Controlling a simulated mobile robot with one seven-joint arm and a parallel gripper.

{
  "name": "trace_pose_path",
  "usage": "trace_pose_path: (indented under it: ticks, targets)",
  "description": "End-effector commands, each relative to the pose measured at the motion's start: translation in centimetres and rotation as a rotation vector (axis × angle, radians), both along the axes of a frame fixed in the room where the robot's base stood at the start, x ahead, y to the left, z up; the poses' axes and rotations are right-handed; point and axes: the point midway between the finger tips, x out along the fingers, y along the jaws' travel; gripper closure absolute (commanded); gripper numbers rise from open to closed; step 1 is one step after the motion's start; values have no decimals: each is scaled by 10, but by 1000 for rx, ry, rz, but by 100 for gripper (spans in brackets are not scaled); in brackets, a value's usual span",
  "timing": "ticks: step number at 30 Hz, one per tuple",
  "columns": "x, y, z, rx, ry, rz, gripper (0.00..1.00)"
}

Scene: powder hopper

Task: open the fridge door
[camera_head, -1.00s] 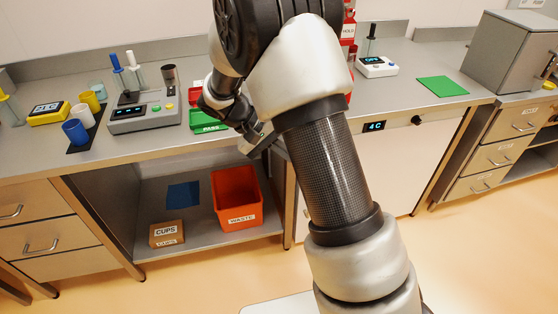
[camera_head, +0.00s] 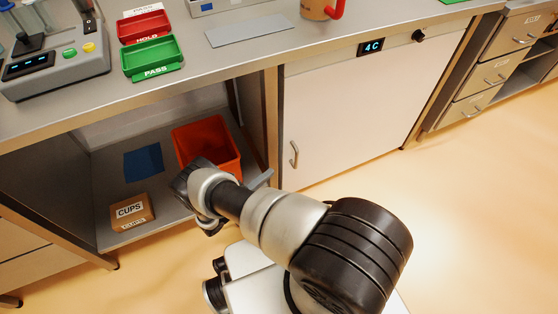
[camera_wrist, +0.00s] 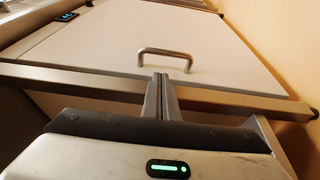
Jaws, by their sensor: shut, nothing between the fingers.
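The fridge is the white-fronted unit under the counter, and its door (camera_head: 350,120) looks closed. A metal bar handle (camera_head: 294,154) sits near the door's left edge. A "4C" display (camera_head: 371,47) is above the door. In the wrist view the door (camera_wrist: 110,40) fills the upper part, with its handle (camera_wrist: 165,53) just beyond my fingertips.
An orange bin (camera_head: 208,142) and a box marked CUPS (camera_head: 131,211) are on the open shelf left of the fridge. Drawers (camera_head: 495,75) stand at the right. The floor (camera_head: 470,210) in front of the fridge is clear at right.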

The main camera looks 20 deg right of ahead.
Motion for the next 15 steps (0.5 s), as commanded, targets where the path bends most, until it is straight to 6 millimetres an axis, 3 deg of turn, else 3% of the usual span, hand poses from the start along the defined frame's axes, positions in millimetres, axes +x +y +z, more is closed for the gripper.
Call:
trace_pose_path:
  ticks: [15]
  targets:
    - [29, -76, 0, -1, 1, -5, 100]
